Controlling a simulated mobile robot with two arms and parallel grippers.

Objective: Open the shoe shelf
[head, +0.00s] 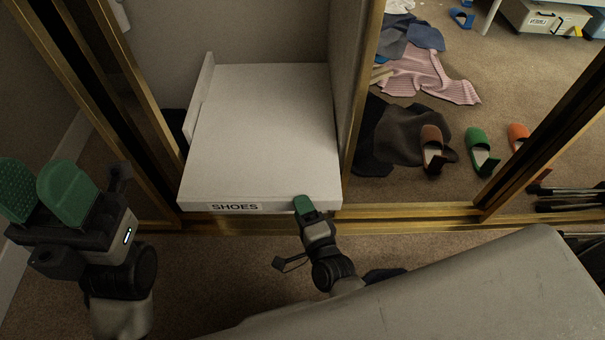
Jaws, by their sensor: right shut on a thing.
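The shoe shelf (265,120) is a flat white board with a low raised left side and a front edge labelled "SHOES". It lies between gold-framed uprights, its front edge over the gold floor track. My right gripper (303,204) is shut on the shelf's front edge, right of the label. The shelf's top is bare. My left gripper (42,192), with green finger pads, is open and empty at the left, apart from the shelf.
Gold-framed uprights (362,75) flank the shelf. At the right, beyond the frame, brown, green (481,150) and orange slippers and a pile of clothes (420,75) lie on carpet. Bare carpet (215,265) lies in front of the shelf.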

